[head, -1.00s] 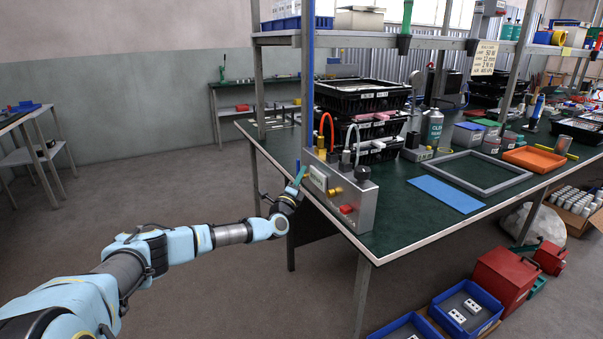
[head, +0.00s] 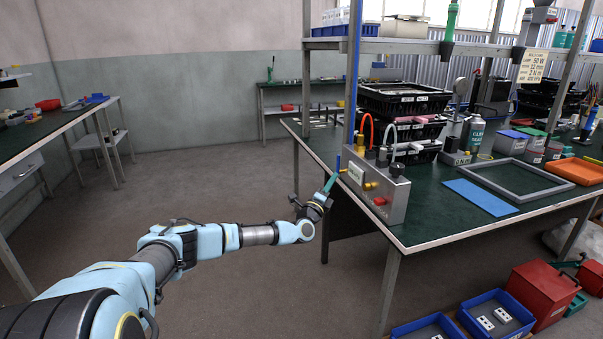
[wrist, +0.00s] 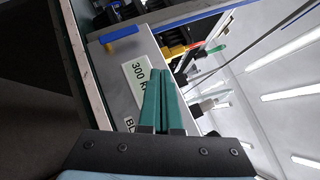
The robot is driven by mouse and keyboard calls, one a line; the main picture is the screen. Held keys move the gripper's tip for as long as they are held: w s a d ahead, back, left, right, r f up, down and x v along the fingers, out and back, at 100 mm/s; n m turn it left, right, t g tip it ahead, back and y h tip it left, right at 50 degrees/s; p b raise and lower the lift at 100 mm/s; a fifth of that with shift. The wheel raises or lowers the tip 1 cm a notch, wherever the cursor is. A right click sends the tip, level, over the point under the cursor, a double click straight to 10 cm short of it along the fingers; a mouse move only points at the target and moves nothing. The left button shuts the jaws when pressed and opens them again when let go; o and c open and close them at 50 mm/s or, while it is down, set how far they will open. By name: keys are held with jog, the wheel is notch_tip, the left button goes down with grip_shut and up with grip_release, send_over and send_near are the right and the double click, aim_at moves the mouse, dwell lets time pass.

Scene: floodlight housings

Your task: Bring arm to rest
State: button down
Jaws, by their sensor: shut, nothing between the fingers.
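My gripper (head: 331,182) is at the end of my outstretched arm, at the left end of the green-topped workbench (head: 421,229). Its green fingers are closed together with nothing between them, and they also show in the wrist view (wrist: 161,101). The fingers point up beside a grey metal box (head: 396,204) with brass fittings and a red button. In the wrist view the fingertips overlap the view of the box's white label reading 300 (wrist: 137,74). I cannot tell whether they touch the box.
A shelf post (head: 350,90) rises close behind the gripper. Stacked black crates (head: 405,104) and a grey frame (head: 520,171) are on the bench. Blue bins (head: 497,313) and a red box (head: 541,294) are on the floor at lower right. Open floor lies left of the bench.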

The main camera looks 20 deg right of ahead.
jog(key=s+d+r+m+g+h, duration=0.2)
jog(key=s+r+m+g, duration=0.2)
jog(key=s+m+g, duration=0.3)
jog(key=s+d+r+m+g+h, duration=0.2)
jog(key=s+d+r+m+g, duration=0.15)
jog(key=s+m+g, duration=0.35)
jog(key=s+a+f+m+g+y, duration=0.2)
jog(key=s+a+m+g+y, duration=0.45)
jog(key=s+m, duration=0.6)
jog(key=w+a+f+m+t+y, duration=0.15)
jog(key=a+m+y, duration=0.35)
jog(key=a, duration=0.8)
jog(key=a+f+m+t+y, duration=0.25)
jog(key=a+m+y, duration=0.25)
jog(key=a, duration=0.8)
jog(key=s+a+r+m+t+y, duration=0.1)
jog(key=a+r, duration=0.2)
jog(key=a, duration=0.5)
jog(key=a+r+m+t+y, duration=0.1)
jog(key=a+r+t+y, duration=0.1)
jog(key=a, duration=0.6)
jog(key=s+a+r+m+t+y, duration=0.1)
jog(key=a+r+m+t, duration=0.1)
jog(key=a+r, duration=0.3)
jog(key=a, duration=0.3)
jog(key=shift+s+a+y, duration=0.35)
jog(key=shift+a, duration=0.05)
